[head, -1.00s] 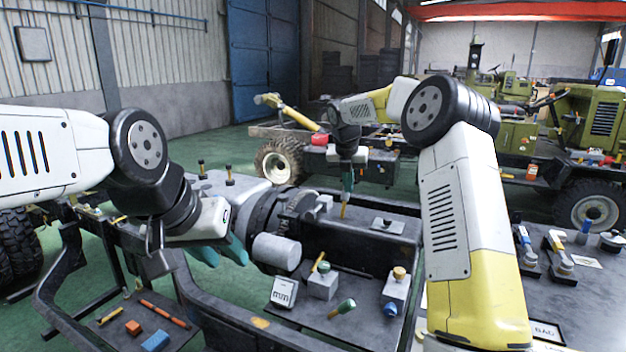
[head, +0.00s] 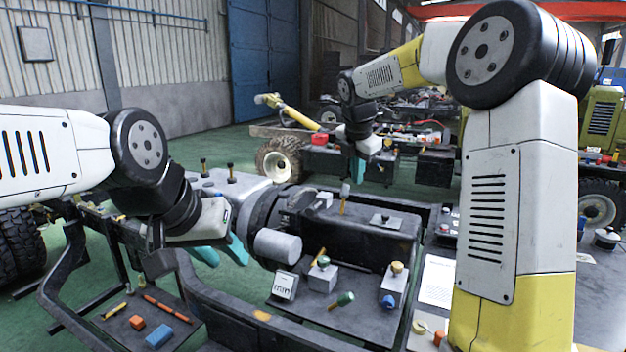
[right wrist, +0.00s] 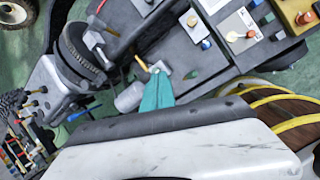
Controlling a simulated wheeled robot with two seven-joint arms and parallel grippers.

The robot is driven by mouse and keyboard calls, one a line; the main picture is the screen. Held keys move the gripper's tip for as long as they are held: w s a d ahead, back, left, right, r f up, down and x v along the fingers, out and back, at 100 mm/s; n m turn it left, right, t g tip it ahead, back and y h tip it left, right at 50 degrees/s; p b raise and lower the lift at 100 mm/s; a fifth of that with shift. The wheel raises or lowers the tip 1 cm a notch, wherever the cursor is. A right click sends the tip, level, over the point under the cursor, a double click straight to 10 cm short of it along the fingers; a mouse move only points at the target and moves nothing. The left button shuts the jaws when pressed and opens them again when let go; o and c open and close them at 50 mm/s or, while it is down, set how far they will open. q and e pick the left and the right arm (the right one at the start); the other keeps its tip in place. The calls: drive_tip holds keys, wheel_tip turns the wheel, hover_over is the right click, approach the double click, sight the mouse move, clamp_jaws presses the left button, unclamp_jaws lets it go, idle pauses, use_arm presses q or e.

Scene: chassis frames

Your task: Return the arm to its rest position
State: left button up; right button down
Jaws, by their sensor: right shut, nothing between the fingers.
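My right arm (head: 518,190) rises tall on the right and bends over toward the middle. Its gripper (head: 357,178) hangs pointing down above the dark chassis block, fingers together and empty. The shut teal fingers also show in the right wrist view (right wrist: 158,80). An orange-handled piece (head: 344,196) stands just beneath and left of the fingertips; I cannot tell the gap. My left gripper (head: 222,258) is at the left of the chassis, beside the grey cylinder (head: 277,245), its two teal fingers spread with nothing seen between them.
The chassis frame (head: 250,318) carries a shelf with a block labelled mm (head: 284,287), small knobbed blocks (head: 322,277) and a green-headed piece (head: 345,299). A small tray (head: 180,326) at lower left holds coloured pieces. A grey table with small items lies by my right arm. Green vehicles stand behind.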

drive_tip(key=s+d+r+m+y, duration=0.1)
drive_tip(key=s+r+m, duration=0.1)
drive_tip(key=s+m, duration=0.65)
drive_tip(key=s+d+r+m, duration=0.15)
drive_tip(key=s+m, duration=0.35)
drive_tip(key=s, duration=0.6)
drive_tip(key=s+f+m+t+y, duration=0.1)
drive_tip(key=s+f+m, duration=0.4)
drive_tip(key=s+m, duration=0.6)
drive_tip(key=s+y, duration=0.1)
drive_tip(key=s, duration=0.1)
drive_tip(key=shift+s+f+t, duration=0.2)
drive_tip(key=shift+s+t, duration=0.1)
drive_tip(key=shift+t, duration=0.1)
drive_tip(key=shift+d+m, duration=0.1)
drive_tip(key=shift+m, duration=0.15)
